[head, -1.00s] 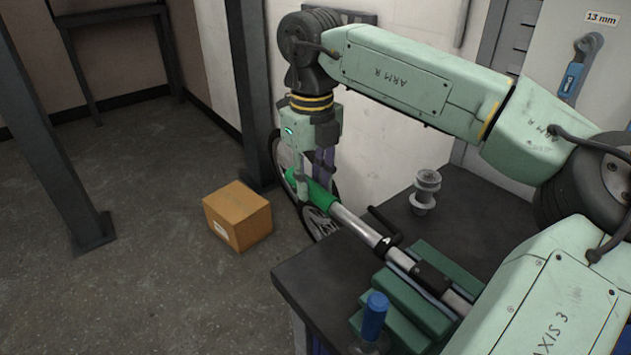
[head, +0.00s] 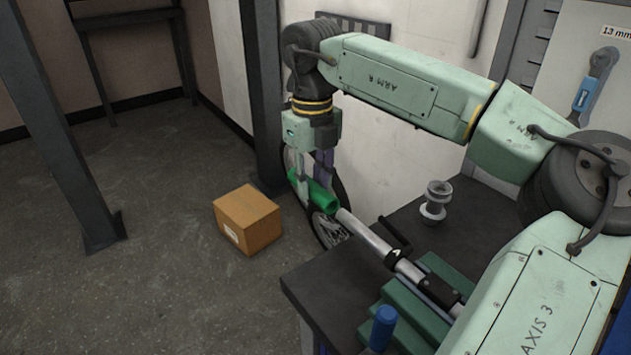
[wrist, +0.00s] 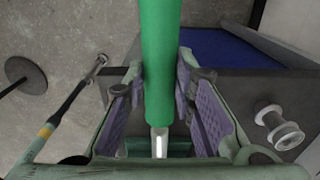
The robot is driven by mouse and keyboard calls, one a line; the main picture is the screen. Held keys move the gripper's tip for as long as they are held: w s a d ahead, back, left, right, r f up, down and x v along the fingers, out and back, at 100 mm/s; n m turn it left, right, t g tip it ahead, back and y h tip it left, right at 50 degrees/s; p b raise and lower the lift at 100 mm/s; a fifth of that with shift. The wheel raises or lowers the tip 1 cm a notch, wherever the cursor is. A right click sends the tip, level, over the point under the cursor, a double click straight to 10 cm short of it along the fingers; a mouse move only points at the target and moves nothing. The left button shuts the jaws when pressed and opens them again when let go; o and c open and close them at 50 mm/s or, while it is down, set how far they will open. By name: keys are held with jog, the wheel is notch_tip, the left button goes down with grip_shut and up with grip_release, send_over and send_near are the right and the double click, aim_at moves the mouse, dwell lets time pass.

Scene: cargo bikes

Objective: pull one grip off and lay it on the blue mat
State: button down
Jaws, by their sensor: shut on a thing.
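A green grip (head: 325,198) is at the far end of the silver bar (head: 366,234), which sits clamped on the bench and points out past its edge. My gripper (head: 313,178) is shut on the green grip, with its two fingers on either side of it. In the wrist view the grip (wrist: 160,60) runs between the purple finger pads, and the bar's tip (wrist: 159,142) shows just below its lower end. I cannot tell whether the tip is still inside the grip. A flat blue surface (wrist: 235,50), probably the blue mat, lies at the upper right.
The dark bench (head: 322,290) carries a green clamp (head: 408,310), a grey spool (head: 436,203) and a blue-handled item (head: 383,325). A wheel (head: 328,230) is behind the grip. A brown box (head: 247,219) is on the open floor to the left.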

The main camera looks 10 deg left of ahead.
jog(key=shift+r, duration=0.1)
dwell(0.3)
jog(key=shift+w+a+r+p, duration=0.2)
jog(key=shift+r+p, duration=0.55)
jog(key=shift+r, duration=0.05)
jog(key=shift+w+a+r+p, duration=0.15)
jog(key=shift+r+p, duration=0.55)
jog(key=shift+r, duration=0.1)
jog(key=shift+w+a+r+p, duration=0.2)
jog(key=shift+r+p, duration=0.55)
jog(key=shift+r, duration=0.05)
